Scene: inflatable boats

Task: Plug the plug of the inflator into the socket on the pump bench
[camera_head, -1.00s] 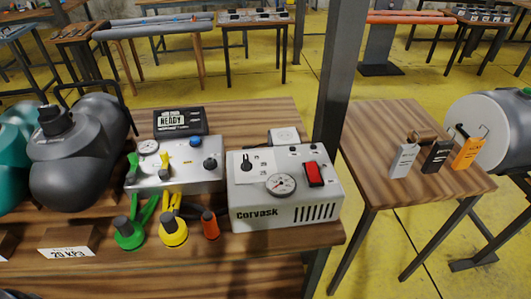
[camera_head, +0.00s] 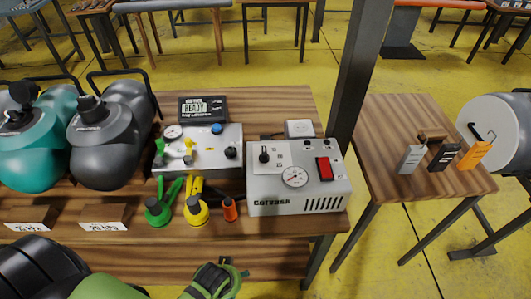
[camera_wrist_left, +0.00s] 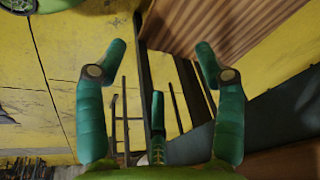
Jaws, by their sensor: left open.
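The white inflator (camera_head: 299,207), marked "Corvask", stands on the pump bench (camera_head: 270,98) with a dial, a gauge and a red switch. A pale box that looks like the socket (camera_head: 300,128) sits behind it on the bench. I cannot make out the plug or its cord. My left gripper (camera_head: 213,281) is low at the bottom edge in the head view, in front of the bench and partly cut off. In the left wrist view its green fingers (camera_wrist_left: 160,57) are spread with nothing between them. My right gripper is not in view.
A silver gauge box (camera_head: 200,150), a display marked "READY" (camera_head: 203,108) and green, yellow and orange nozzles (camera_head: 196,211) crowd the bench left of the inflator. Dark and teal tanks (camera_head: 108,150) stand further left. A grey post (camera_head: 360,65) rises at the bench's right end.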

